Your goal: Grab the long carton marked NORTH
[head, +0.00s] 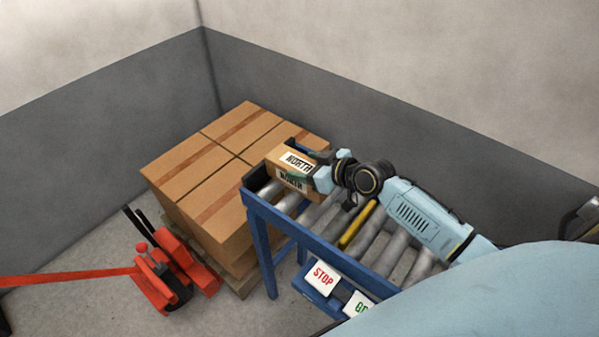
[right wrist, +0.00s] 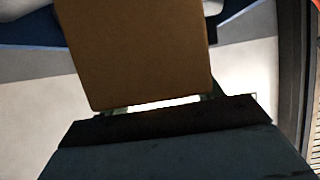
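The long carton marked NORTH (head: 274,163) is brown with white labels and lies at the far left end of a roller conveyor (head: 310,235). My right gripper (head: 312,168) is at the carton's right end, with a finger in front of its labelled side and dark gripper parts behind it. In the right wrist view the carton (right wrist: 140,50) fills the middle, close to the gripper (right wrist: 165,106). Slivers of green fingers show by its edges. Whether the fingers press on it is not clear. My left gripper is not in view.
Large brown cartons (head: 205,165) stand on a pallet beyond the conveyor. A red pallet jack (head: 160,275) is at the left. Grey walls close in behind.

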